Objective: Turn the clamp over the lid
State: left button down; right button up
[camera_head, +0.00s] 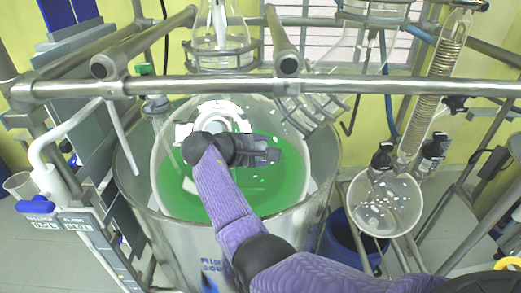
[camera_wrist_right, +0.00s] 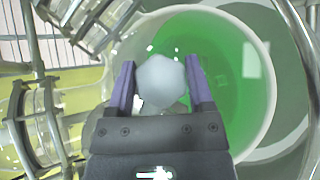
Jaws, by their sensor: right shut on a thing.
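The large glass reactor (camera_head: 325,140) holds green liquid (camera_head: 170,185) and stands in the middle of the head view. A white ring-like lid part (camera_head: 222,108) shows at its top, partly hidden behind my right wrist. My right gripper (camera_head: 268,156) is over the reactor's mouth. In the right wrist view, my right gripper (camera_wrist_right: 161,82) is shut on a pale, faceted knob (camera_wrist_right: 162,84) that sits between its two purple-grey fingers. I cannot tell from the pictures how the knob joins the clamp. The green liquid (camera_wrist_right: 240,65) lies behind it. My left gripper is not in view.
A thick metal rail (camera_head: 350,86) crosses in front of the upper glassware. A glass flask (camera_head: 218,45) hangs behind it. A coiled glass condenser (camera_head: 440,70) and a small round vessel (camera_head: 385,208) stand at the right. A panel with displays (camera_head: 70,222) is at the left.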

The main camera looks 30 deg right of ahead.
jog(key=o, duration=1.3)
jog(key=shift+c, duration=0.2)
jog(key=b+v, duration=0.2)
jog(key=v, duration=0.8)
jog(key=shift+b, duration=0.35)
